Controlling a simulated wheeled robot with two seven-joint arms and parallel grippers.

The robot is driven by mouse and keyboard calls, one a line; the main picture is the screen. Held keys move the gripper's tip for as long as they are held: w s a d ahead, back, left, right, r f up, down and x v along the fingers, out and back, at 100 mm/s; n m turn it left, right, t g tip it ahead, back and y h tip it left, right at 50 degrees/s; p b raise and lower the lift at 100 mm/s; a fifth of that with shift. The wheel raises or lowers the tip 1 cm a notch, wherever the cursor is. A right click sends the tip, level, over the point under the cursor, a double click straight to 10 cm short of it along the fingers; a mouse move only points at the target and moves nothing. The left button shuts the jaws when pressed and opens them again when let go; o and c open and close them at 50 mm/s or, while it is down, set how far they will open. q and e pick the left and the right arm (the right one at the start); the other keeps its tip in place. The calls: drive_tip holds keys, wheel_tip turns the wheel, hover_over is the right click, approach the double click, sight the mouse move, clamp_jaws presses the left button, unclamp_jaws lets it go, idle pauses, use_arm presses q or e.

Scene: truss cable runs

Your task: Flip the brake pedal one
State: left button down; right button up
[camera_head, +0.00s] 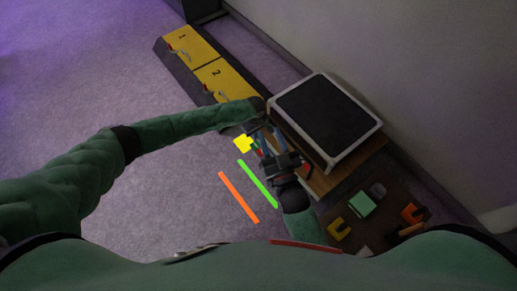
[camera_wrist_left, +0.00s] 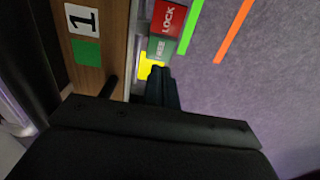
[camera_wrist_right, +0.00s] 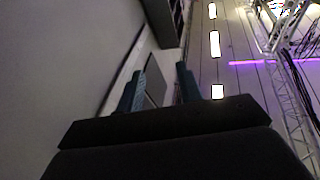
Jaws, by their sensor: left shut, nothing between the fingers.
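A yellow piece (camera_head: 243,144), probably the brake pedal, juts over the floor beside the wooden cart. In the left wrist view it shows as a yellow patch (camera_wrist_left: 146,65), partly hidden behind my fingers. Next to it are a red LOCK label (camera_wrist_left: 167,18) and a green FREE label (camera_wrist_left: 160,47). A "1" plate (camera_wrist_left: 82,20) is on the wooden side. My left gripper (camera_wrist_left: 160,72) is shut and empty, its fingertips close by the yellow patch; contact cannot be told. My right gripper (camera_wrist_right: 160,75) is open and empty, pointing away from the pedal.
The wooden cart (camera_head: 370,149) carries a light-rimmed black-topped case (camera_head: 325,115). Two yellow-topped units (camera_head: 195,50) marked 1 and 2 stand beyond. Green (camera_head: 258,184) and orange (camera_head: 238,197) strips mark the floor. A dark surface with small coloured items (camera_head: 362,204) is lower right.

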wheel_tip(320, 180, down, 9)
drive_tip(key=s+g, duration=0.1)
drive_tip(key=g, duration=0.2)
drive_tip(key=shift+a+h+p, duration=0.15)
drive_tip(key=shift+h+p, duration=0.15)
drive_tip(key=shift+p, duration=0.1)
idle(0.4)
idle(0.5)
